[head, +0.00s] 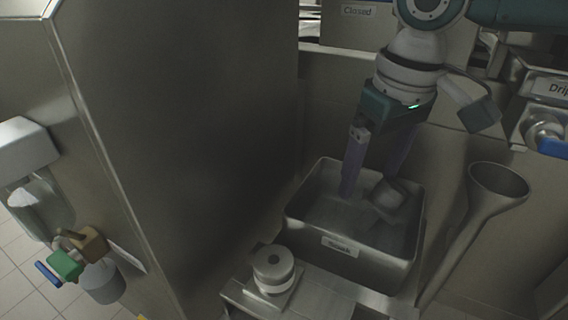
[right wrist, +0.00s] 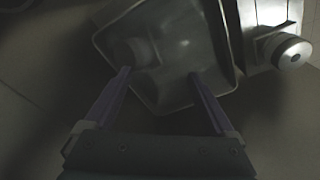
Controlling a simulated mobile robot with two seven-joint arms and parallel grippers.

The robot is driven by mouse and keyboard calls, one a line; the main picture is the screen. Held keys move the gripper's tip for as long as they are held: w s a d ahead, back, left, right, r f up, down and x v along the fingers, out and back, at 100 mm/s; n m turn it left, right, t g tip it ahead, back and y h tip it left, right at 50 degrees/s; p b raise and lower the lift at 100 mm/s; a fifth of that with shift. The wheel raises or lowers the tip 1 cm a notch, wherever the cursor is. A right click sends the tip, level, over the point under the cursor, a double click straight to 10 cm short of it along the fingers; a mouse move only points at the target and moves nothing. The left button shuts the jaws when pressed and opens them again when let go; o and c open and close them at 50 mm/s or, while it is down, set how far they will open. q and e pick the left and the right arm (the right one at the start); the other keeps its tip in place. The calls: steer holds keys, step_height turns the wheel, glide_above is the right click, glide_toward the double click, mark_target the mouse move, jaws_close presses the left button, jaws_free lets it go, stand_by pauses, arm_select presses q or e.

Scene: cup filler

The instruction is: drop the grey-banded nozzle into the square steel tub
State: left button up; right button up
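The square steel tub (head: 408,262) stands right of centre in the head view, with a "Soak" label on its front; its rim also shows in the right wrist view (right wrist: 97,42). A grey nozzle (head: 389,194) lies tilted inside it, and it shows dimly in the right wrist view (right wrist: 140,51). Its band is too dark to make out. My right gripper (head: 370,186) points down into the tub. Its fingers (right wrist: 160,73) are wide apart with nothing between them, and the nozzle lies beyond the tips, near one finger. My left gripper is out of view.
Another squat round nozzle (head: 273,268) stands on the steel ledge (head: 330,298) in front of the tub. A funnel-like steel chute (head: 497,181) is at the right. A tall steel panel (head: 190,120) rises at the left.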

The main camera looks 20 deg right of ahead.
step_height(320, 180, up, 10)
steer(key=s+p, duration=0.1)
steer(key=p, duration=0.2)
steer(key=shift+s, duration=0.1)
stand_by(0.4)
